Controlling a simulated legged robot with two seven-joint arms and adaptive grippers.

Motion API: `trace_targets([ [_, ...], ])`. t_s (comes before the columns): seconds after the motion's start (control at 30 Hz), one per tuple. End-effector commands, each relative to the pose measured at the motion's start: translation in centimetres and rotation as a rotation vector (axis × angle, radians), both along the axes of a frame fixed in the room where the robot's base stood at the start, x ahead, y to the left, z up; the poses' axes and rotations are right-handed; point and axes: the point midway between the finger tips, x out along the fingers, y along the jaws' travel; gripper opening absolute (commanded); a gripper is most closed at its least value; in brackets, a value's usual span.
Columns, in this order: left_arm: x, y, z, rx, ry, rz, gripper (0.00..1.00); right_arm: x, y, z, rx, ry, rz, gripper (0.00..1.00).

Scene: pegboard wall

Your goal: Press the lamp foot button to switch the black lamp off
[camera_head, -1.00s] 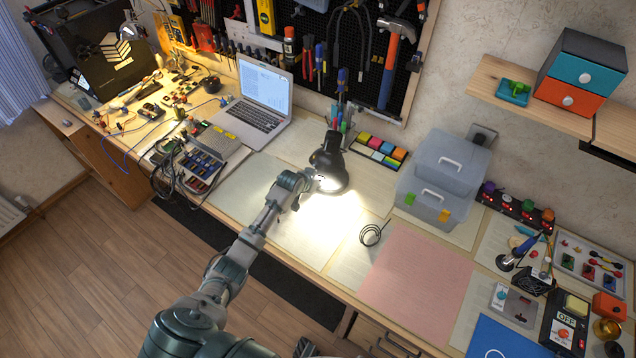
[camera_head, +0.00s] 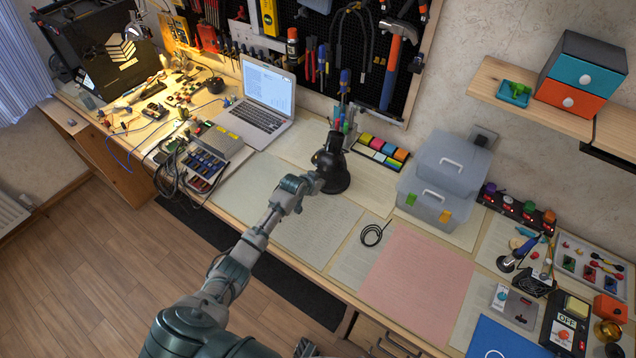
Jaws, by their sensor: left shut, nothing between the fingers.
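The black lamp (camera_head: 331,160) stands on the workbench near its middle, in front of the pen holder. No light shows under its head and the paper around it is evenly dim. My left gripper (camera_head: 316,183) is at the lamp's near left side, its fingers shut and empty, at or very close to the lamp's foot. The fingertips are small and partly lost against the dark lamp, so I cannot tell whether they touch it. The foot button is hidden or too small to make out.
An open laptop (camera_head: 259,103) stands left of the lamp. A pink sheet (camera_head: 417,285) lies nearer the front edge. Papers cover the bench in front of the lamp.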

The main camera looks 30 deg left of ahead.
Motion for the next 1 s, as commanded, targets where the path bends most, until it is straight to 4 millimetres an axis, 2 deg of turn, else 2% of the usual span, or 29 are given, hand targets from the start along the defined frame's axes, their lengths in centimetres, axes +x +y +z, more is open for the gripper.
trace_targets([
  [0.03,-0.9,-0.1,-1.2,0.001,0.03,-0.002,0.0,-0.2,-0.1,-0.1,-0.001,0.004,0.0,0.0],
  [0.07,-1.1,0.0,-1.0,0.002,0.03,-0.002,0.0,-0.2,-0.1,-0.1,-0.001,0.004,0.0,0.0],
  [0.5,-5.1,0.6,4.5,0.003,0.003,0.0,0.0,-0.5,-0.2,-0.1,-0.002,0.006,0.001,0.0],
  [0.7,-5.9,0.6,5.5,0.003,-0.001,0.0,0.0,-0.5,-0.2,-0.1,-0.003,0.007,0.001,0.0],
  [1.0,-5.9,0.7,5.7,0.002,-0.002,0.001,0.0,-0.5,-0.2,-0.1,-0.003,0.007,0.001,0.0],
])
